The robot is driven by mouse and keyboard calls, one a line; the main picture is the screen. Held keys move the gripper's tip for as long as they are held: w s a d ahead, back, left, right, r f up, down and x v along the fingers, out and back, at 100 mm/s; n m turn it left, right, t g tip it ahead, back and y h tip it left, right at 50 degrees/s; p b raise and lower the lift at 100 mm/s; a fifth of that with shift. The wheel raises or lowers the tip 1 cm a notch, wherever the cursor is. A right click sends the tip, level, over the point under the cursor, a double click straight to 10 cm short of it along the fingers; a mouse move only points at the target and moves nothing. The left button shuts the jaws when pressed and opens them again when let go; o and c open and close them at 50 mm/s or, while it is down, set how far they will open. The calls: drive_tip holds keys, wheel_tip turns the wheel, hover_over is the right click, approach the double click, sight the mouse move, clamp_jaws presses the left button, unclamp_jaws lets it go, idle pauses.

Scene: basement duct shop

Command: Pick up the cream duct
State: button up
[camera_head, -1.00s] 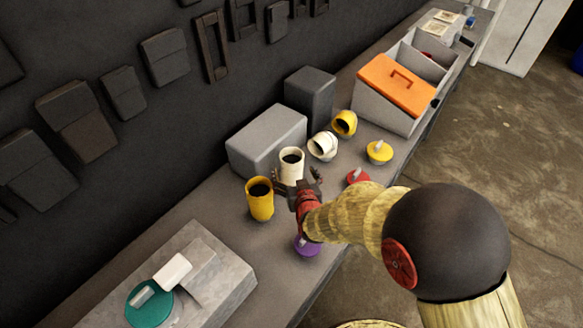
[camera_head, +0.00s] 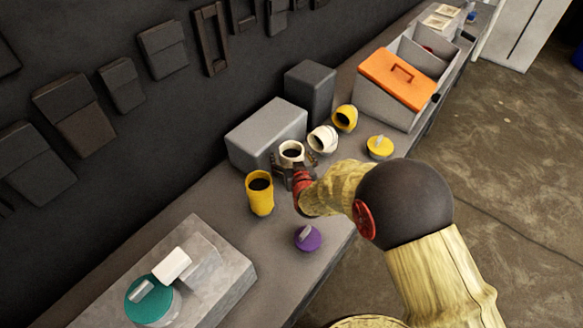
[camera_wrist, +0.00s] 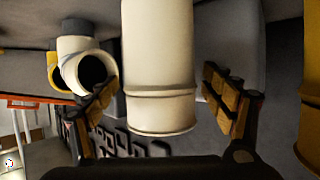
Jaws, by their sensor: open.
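The cream duct (camera_head: 291,150), a pale upright open-topped cylinder, stands on the bench in front of a grey box. My gripper (camera_head: 294,164) is at it, with one finger on each side. In the wrist view the duct (camera_wrist: 160,70) fills the middle between the two padded fingers of my gripper (camera_wrist: 163,103). The fingers are open, with a visible gap on both sides of the duct. The duct's lower part is hidden behind my gripper in the head view.
A yellow duct (camera_head: 260,194) stands close by on the left. A white elbow (camera_head: 322,140) and a yellow elbow (camera_head: 345,118) lie to the right. The grey box (camera_head: 266,135) is behind. A purple-capped piece (camera_head: 308,238) and a yellow-capped piece (camera_head: 380,147) sit near the front edge.

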drive_tip(key=shift+c, duration=0.9)
drive_tip(key=c, duration=1.7)
